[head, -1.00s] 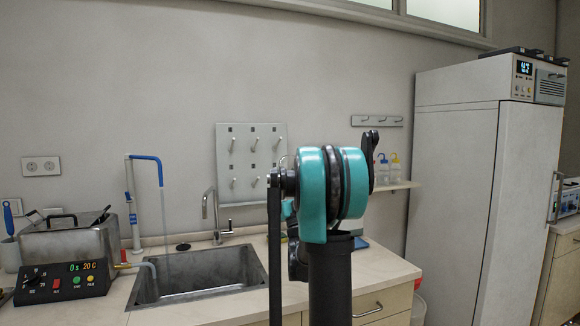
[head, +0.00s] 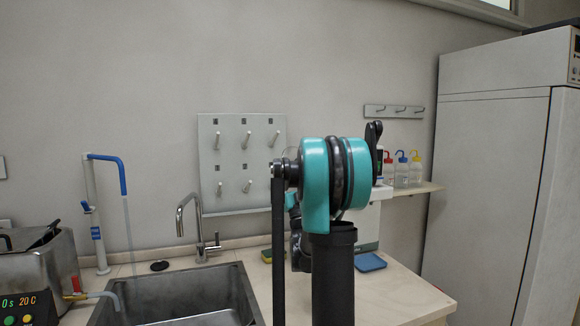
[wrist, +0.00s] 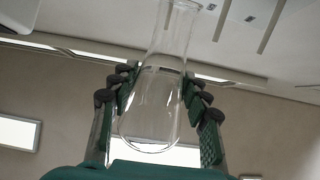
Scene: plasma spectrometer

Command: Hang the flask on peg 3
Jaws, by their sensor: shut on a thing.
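A clear glass flask (wrist: 155,95) is held between the two dark, padded fingers of my gripper (wrist: 158,92) in the wrist view. Its rounded body is between the fingers and its neck points up in the picture. The pale pegboard (head: 208,160) hangs on the wall behind the sink in the head view. Several light pegs stick out of it in two rows, with small dark labels above them too small to read. My arm covers its lower right part. Pegs (wrist: 270,28) also show at the top right of the wrist view, apart from the flask.
The sink (head: 170,295) with a curved tap (head: 188,215) lies below the pegboard. A metal bath (head: 40,265) stands at left. A hook rail (head: 393,111) and a shelf with wash bottles (head: 402,172) are right of my arm. A tall white cabinet (head: 490,190) stands at far right.

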